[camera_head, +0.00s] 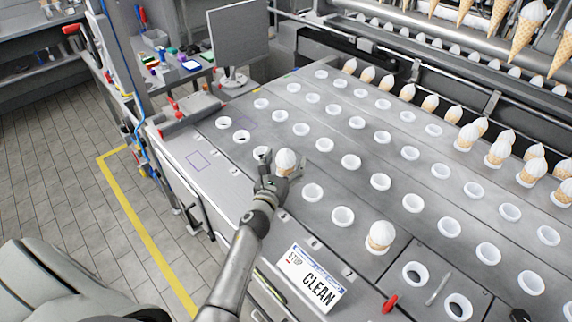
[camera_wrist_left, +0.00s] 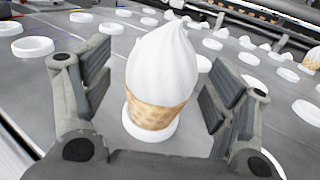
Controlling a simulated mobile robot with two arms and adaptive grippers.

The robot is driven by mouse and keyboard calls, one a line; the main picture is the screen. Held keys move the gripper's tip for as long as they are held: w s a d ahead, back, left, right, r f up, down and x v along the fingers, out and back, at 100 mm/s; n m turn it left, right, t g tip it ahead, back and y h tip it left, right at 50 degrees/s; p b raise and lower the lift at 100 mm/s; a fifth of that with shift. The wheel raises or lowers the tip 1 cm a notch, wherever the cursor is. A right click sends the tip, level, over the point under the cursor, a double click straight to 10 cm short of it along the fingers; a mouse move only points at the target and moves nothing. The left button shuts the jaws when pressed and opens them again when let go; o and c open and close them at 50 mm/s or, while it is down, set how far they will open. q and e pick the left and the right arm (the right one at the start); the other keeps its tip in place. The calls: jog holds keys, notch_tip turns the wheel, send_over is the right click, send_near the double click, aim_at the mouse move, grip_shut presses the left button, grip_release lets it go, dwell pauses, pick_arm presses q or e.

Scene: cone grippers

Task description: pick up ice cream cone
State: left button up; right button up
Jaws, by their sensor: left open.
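An ice cream cone (camera_head: 286,160) with white swirled cream stands at my left gripper (camera_head: 274,184) in the head view. In the left wrist view the same cone (camera_wrist_left: 160,75) stands upright in a white ring holder (camera_wrist_left: 150,130). My left gripper (camera_wrist_left: 155,100) is open, with one finger on each side of the cone. Gaps show between the fingers and the cone. The lower part of the cone is hidden in the holder. My right gripper is not in view.
Another cone (camera_head: 380,236) stands in a holder to the right. Rows of empty white holders (camera_head: 343,216) cover the grey surface. More cones stand at the back and right. A "CLEAN" sign (camera_head: 305,280) and a red-handled tool (camera_head: 390,303) lie near the front edge. A monitor (camera_head: 238,36) stands at the back.

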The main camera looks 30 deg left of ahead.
pick_arm(q)
jog(key=shift+w, duration=0.4)
jog(key=c, duration=0.9)
jog(key=shift+r, duration=0.1)
